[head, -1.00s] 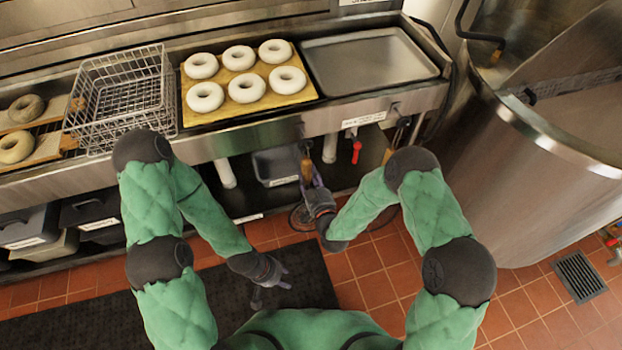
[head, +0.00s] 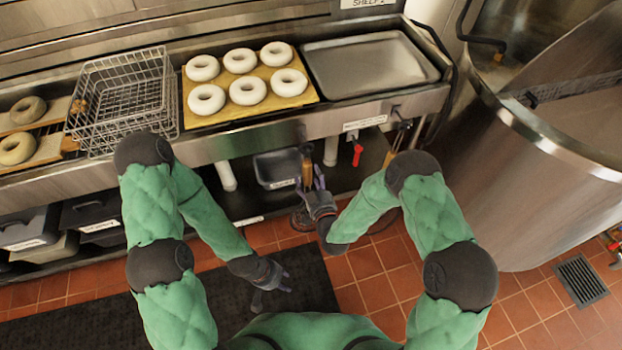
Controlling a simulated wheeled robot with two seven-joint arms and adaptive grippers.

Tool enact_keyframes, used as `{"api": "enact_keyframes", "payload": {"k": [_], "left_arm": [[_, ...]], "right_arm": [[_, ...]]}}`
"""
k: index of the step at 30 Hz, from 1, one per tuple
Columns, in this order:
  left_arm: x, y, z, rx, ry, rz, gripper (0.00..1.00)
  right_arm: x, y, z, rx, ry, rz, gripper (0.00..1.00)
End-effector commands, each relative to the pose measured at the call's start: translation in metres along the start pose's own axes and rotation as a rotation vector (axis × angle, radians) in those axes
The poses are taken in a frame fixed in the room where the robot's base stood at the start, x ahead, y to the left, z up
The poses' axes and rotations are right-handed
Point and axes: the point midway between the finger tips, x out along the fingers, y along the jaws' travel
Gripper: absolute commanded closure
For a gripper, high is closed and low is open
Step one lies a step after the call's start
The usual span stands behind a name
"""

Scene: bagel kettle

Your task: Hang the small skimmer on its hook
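The small skimmer's wooden handle (head: 306,168) is upright below a small hook (head: 301,131) on the counter's front. Its top looks close to the hook, but the contact is too small to make out. Its dark round head (head: 301,219) is low down, partly hidden by my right gripper. My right gripper (head: 309,184) has its fingers spread, one on each side of the skimmer's lower handle. My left gripper (head: 285,282) is open and empty above the dark mat, well away from the skimmer.
The counter holds a wire basket (head: 122,97), a board of bagels (head: 232,105) and an empty tray (head: 368,62). Another hook with a hanging tool (head: 401,136) and a red valve handle (head: 357,155) are to the right. A grey bin (head: 277,170) sits behind the skimmer. A large kettle (head: 540,190) stands right.

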Motion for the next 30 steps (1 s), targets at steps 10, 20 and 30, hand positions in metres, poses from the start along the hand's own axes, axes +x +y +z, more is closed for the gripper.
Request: {"api": "enact_keyframes", "payload": {"k": [10, 20, 30], "left_arm": [[0.000, 0.000, 0.000, 0.000, 0.000, 0.000, 0.60], [0.000, 0.000, 0.000, 0.000, 0.000, 0.000, 0.60], [0.000, 0.000, 0.000, 0.000, 0.000, 0.000, 0.60]], "right_arm": [[-0.018, 0.000, 0.001, 0.000, -0.004, 0.000, 0.30], [-0.082, 0.000, 0.001, 0.000, -0.004, 0.000, 0.30], [-0.118, 0.000, 0.001, 0.000, -0.001, 0.000, 0.30]]}}
